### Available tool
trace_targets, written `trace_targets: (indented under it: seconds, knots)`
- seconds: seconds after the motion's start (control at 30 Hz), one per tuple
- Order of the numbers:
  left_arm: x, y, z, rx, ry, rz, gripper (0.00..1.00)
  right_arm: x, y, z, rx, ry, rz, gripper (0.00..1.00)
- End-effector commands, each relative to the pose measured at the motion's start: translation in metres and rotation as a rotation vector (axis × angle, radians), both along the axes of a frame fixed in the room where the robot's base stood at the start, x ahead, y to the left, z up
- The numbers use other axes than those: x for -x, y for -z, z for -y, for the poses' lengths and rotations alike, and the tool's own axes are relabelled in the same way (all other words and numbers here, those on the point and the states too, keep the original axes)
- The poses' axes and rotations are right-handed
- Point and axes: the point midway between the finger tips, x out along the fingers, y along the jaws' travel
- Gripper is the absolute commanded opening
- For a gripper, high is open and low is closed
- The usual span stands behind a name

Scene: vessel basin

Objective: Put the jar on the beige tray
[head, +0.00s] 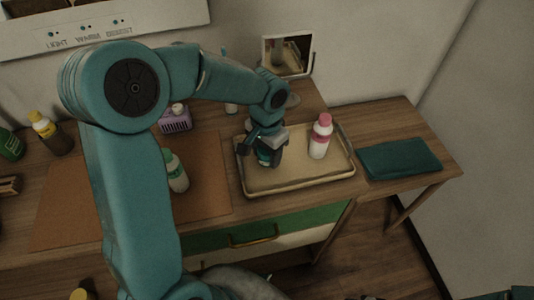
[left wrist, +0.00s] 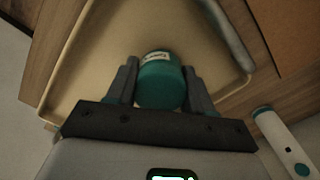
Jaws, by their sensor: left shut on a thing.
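The jar (head: 267,160) is small and teal with a pale label. It is over the left part of the beige tray (head: 315,180), and I cannot tell whether its base touches the tray. My left gripper (head: 265,150) reaches down from above and is shut on the jar, partly hiding it. In the left wrist view the jar (left wrist: 160,82) sits between the two fingers (left wrist: 160,88), with the tray floor (left wrist: 100,62) behind it. My right gripper is not in view.
A white bottle with a pink cap (head: 320,136) stands on the tray, right of the jar. A green-and-white bottle (head: 176,172) is on the brown mat (head: 210,190). A folded teal cloth (head: 400,157) lies to the right. A mirror (head: 288,55) stands behind the tray.

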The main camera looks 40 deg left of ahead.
Motion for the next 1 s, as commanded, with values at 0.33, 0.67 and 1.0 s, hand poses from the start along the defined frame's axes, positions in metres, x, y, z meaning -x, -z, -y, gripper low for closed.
trace_targets:
  seconds: [0.33, 0.67, 1.0]
  knots:
    - [-0.001, 0.009, 0.0, 0.0, -0.001, 0.001, 0.19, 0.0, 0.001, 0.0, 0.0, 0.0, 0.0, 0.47]
    - [-0.001, 0.012, 0.0, 0.0, -0.001, 0.001, 0.77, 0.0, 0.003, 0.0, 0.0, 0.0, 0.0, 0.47]
    - [-0.002, -0.008, 0.0, 0.0, -0.001, 0.006, 0.77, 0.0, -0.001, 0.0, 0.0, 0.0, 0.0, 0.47]
